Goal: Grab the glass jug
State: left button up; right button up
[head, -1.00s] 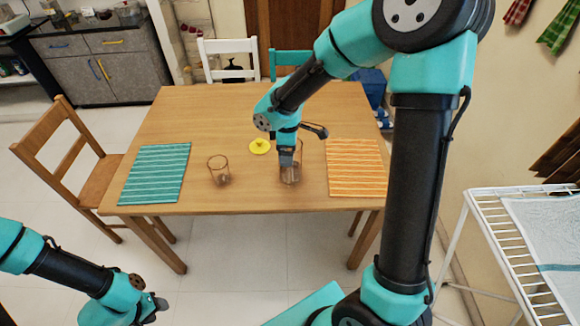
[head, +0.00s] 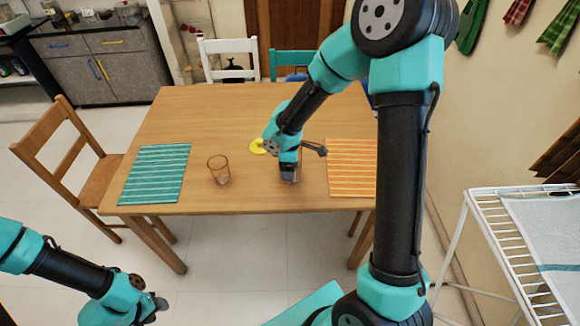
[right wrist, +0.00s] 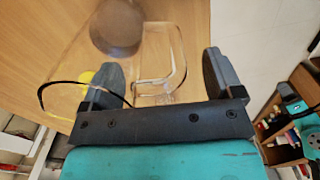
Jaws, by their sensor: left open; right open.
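The clear glass jug (head: 296,174) stands on the wooden table near its front edge, mostly hidden behind my right gripper in the head view. In the right wrist view, its clear handle (right wrist: 180,62) lies between the two spread fingers of my right gripper (right wrist: 162,76). The fingers appear apart from the handle on both sides. The right gripper is open and also shows in the head view (head: 288,176). My left gripper (head: 157,305) is open and empty, low at the left, away from the table.
A second clear glass vessel (head: 219,170) stands left of the jug on the table (head: 215,120). A yellow round item (head: 257,147) lies behind them. A teal striped mat (head: 155,174) and an orange striped mat (head: 352,168) lie on either side. A wire rack (head: 490,220) stands at right.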

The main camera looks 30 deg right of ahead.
dwell(0.5)
jog(key=c, duration=1.5)
